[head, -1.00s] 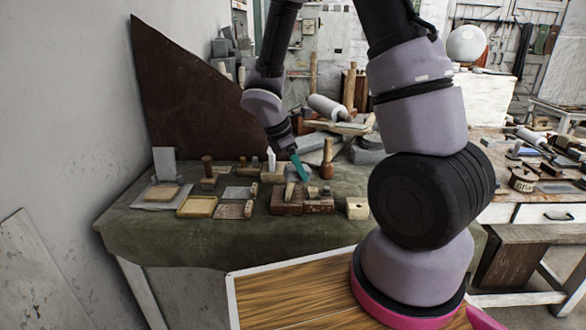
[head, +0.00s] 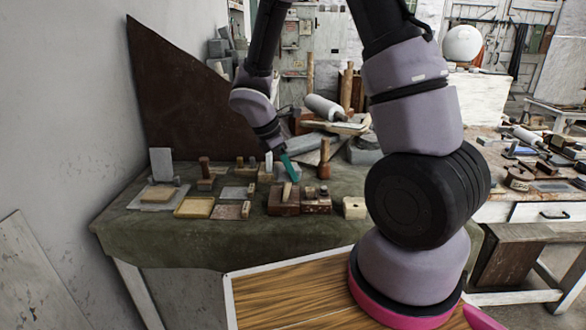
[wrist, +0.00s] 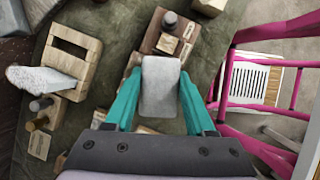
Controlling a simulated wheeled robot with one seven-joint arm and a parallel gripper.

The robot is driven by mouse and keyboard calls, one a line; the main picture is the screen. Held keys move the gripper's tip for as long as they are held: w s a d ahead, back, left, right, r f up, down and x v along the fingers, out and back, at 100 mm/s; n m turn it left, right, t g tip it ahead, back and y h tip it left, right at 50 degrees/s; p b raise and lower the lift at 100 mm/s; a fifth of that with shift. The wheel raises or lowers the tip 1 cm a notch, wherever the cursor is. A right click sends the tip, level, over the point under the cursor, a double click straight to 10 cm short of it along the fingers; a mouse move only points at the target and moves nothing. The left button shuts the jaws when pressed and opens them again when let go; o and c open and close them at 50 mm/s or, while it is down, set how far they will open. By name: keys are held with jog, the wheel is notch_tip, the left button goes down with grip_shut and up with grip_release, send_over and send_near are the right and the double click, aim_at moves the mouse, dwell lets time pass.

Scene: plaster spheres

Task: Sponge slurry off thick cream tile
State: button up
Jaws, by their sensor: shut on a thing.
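My gripper (head: 290,167) hangs over the back middle of the green-covered table in the head view. In the wrist view its teal fingers (wrist: 160,98) are shut on a pale grey block (wrist: 160,87) with rounded edges. I cannot tell from its surface whether this is the sponge. The block is not clearly visible in the head view. A cream-tan tile (head: 160,193) lies on a grey slab at the table's left, well away from my gripper; it may be the thick cream tile. No slurry can be made out at this size.
The green table (head: 180,238) also holds a yellow-rimmed tray (head: 194,208), wooden-handled tools and brown blocks (head: 283,201) in front of my gripper. A large brown sheet (head: 180,95) leans behind. The front-left strip of the table is clear.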

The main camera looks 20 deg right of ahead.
jog(key=shift+a, duration=0.8)
jog(key=shift+d+f, duration=0.2)
jog(key=shift+d, duration=1.95)
jog(key=shift+a, duration=0.1)
jog(key=shift+a+r, duration=0.9)
jog(key=shift+s+d+r, duration=0.1)
jog(key=shift+d+r, duration=0.1)
jog(key=shift+r, duration=1.05)
